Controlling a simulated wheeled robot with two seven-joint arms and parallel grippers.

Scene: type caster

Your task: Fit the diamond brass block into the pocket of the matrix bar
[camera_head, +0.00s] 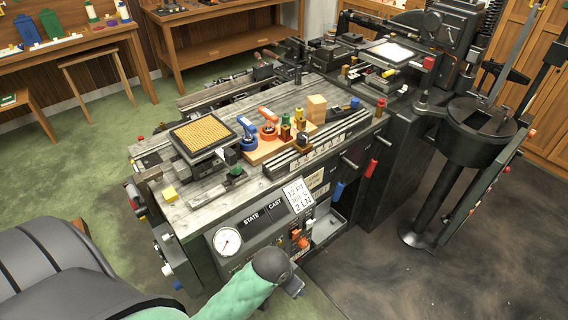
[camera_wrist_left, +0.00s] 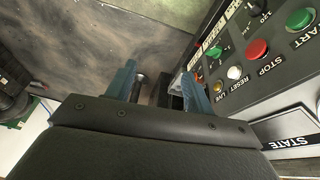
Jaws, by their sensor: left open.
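I cannot clearly pick out the diamond brass block. A small yellow block (camera_head: 170,195) sits at the front left corner of the machine's table, but its shape is too small to tell. I cannot tell for sure which part is the matrix bar; a long dark slotted rail (camera_head: 320,142) runs along the table's front edge, and no pocket is discernible. My left gripper (camera_head: 293,287) hangs low in front of the machine's front panel. In the left wrist view the gripper (camera_wrist_left: 160,88) has its two blue-grey fingers apart with nothing held between them. My right gripper is out of view.
A gold gridded plate (camera_head: 203,133) stands on the table's left part. Several coloured-handled tools stand around a wooden block (camera_head: 265,150). The front panel has a gauge (camera_head: 227,241); a red button (camera_wrist_left: 257,49) is close to my left fingers. A dark pot (camera_head: 480,130) stands right.

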